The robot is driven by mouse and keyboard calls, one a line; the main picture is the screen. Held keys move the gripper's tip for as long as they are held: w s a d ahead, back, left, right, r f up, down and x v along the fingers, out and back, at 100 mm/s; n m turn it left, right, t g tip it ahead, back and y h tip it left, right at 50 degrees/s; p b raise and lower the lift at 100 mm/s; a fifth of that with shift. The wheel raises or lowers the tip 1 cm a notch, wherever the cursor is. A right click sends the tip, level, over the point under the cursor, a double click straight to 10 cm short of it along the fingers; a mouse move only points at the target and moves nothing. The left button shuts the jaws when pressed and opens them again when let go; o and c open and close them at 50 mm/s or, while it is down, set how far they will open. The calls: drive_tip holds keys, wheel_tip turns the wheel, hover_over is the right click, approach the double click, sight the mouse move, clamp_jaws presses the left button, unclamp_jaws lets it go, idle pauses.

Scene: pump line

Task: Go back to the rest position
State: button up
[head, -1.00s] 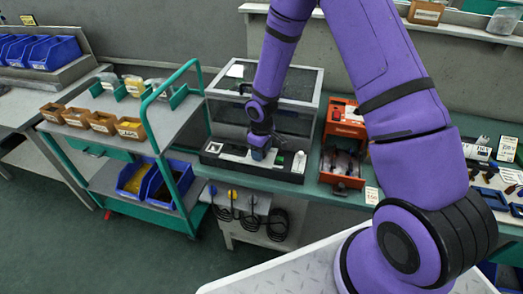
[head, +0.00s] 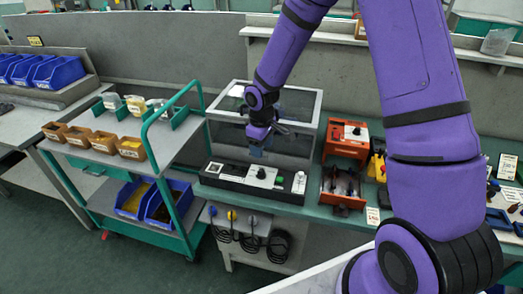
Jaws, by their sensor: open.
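My gripper (head: 258,148) is in the head view, at the end of my purple arm. It hangs above a black fixture (head: 232,183) on the green bench, with a clear gap beneath it. The fixture carries a light plate with a dark knob, a green button and a white square marker. I see nothing held in the jaws, which are open, though the fingertips are small and partly dark. A clear-sided enclosure (head: 307,105) stands behind the gripper.
An orange unit (head: 345,140) and an orange rack (head: 343,190) stand right of the fixture. A trolley with a green handle (head: 150,120) holds brown bins (head: 131,145) and blue bins (head: 133,197) at left. Hand tools lie at far right. Coiled black cables (head: 277,245) hang below the bench.

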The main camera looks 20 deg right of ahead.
idle(0.3)
drive_tip(key=s+d+r+m+t, duration=0.1)
drive_tip(key=s+d+r, duration=0.15)
drive_tip(key=r, duration=0.55)
drive_tip(key=s+d+r+m+t+h, duration=0.1)
drive_tip(key=s+r+m, duration=0.1)
drive_tip(key=s+r, duration=0.35)
drive_tip(key=s+d+r+m+t, duration=0.1)
drive_tip(key=s+r, duration=0.1)
drive_tip(key=r, duration=0.8)
drive_tip(key=s+r+m, duration=0.1)
drive_tip(key=s+r, duration=0.2)
drive_tip(key=s, duration=0.3)
drive_tip(key=s+d+r+m+t, duration=0.1)
drive_tip(key=s+r, duration=0.2)
drive_tip(key=s, duration=0.3)
drive_tip(key=s+d+r+m+t+y, duration=0.1)
drive_tip(key=s+r+m, duration=0.1)
drive_tip(key=s, duration=0.5)
drive_tip(key=shift+r, duration=0.65)
drive_tip(key=shift+s+d, duration=0.1)
